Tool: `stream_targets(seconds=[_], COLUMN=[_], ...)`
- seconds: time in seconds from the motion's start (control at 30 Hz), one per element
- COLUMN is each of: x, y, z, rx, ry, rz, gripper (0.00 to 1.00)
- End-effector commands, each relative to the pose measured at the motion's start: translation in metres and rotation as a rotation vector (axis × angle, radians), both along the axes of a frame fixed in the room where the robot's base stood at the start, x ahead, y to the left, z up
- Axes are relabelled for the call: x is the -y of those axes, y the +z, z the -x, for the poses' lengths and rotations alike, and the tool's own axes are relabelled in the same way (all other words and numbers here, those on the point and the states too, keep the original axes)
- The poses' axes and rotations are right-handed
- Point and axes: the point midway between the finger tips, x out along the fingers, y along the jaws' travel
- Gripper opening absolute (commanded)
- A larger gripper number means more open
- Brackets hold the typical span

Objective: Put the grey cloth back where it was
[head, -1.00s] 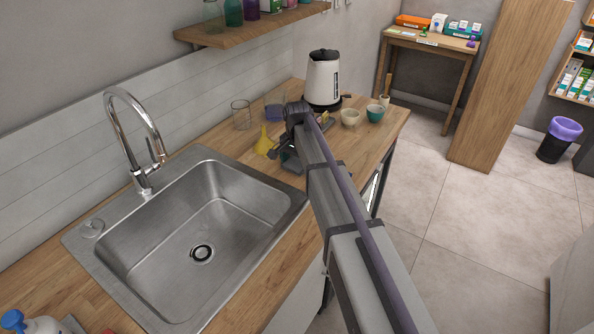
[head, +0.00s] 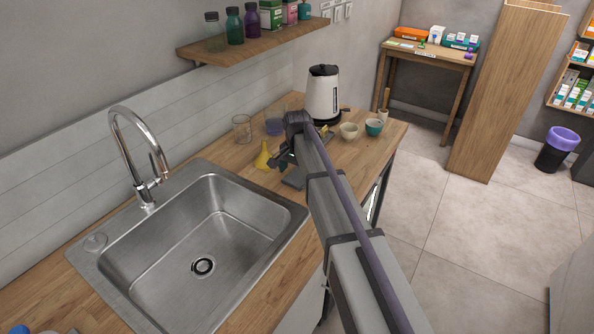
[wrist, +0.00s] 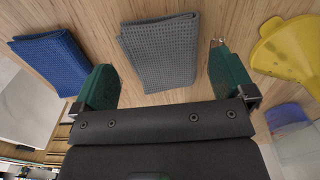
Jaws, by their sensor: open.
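The grey cloth (wrist: 162,52), folded and waffle-textured, lies on the wooden counter in the wrist view. My gripper (wrist: 164,84) is open, with one green finger on each side of the cloth's near end. I cannot tell how far the fingertips are above the counter. In the head view my gripper (head: 281,159) is over the counter right of the sink, and my arm hides much of the area around it. A grey patch (head: 293,179) beneath it may be the cloth.
A folded blue cloth (wrist: 52,62) lies left of the grey one in the wrist view, and a yellow funnel (wrist: 288,46) lies to the right.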

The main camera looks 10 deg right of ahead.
Motion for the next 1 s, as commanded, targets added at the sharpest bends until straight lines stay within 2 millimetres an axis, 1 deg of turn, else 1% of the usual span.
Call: stream_targets(seconds=[0.03,0.2,0.3,0.4,0.5,0.57,0.63,0.67,0.7,0.77,0.8,0.83,0.9,0.93,1.0], x=[0.0,0.0,0.0,0.0,0.0,0.0,0.002,0.003,0.004,0.007,0.008,0.009,0.011,0.011,0.011], y=[0.025,0.071,0.09,0.099,0.098,0.097,0.096,0.096,0.096,0.096,0.096,0.096,0.096,0.096,0.096], z=[0.0,0.0,0.0,0.0,0.0,0.007,0.04,0.063,0.1,0.159,0.196,0.22,0.263,0.274,0.287], rx=[0.0,0.0,0.0,0.0,0.0,0.0,0.0,0.0,0.0,-0.001,-0.001,0.0,-0.001,0.0,0.0], ry=[0.0,0.0,0.0,0.0,0.0,0.012,0.078,0.129,0.214,0.364,0.463,0.533,0.666,0.708,0.765], rz=[0.0,0.0,0.0,0.0,0.0,0.0,0.0,0.0,0.0,-0.001,-0.001,-0.001,-0.002,-0.001,-0.001], gripper=[1.0,1.0,1.0,1.0,1.0,1.0,1.0,1.0,1.0,1.0,1.0,1.0,1.0,1.0,1.0])
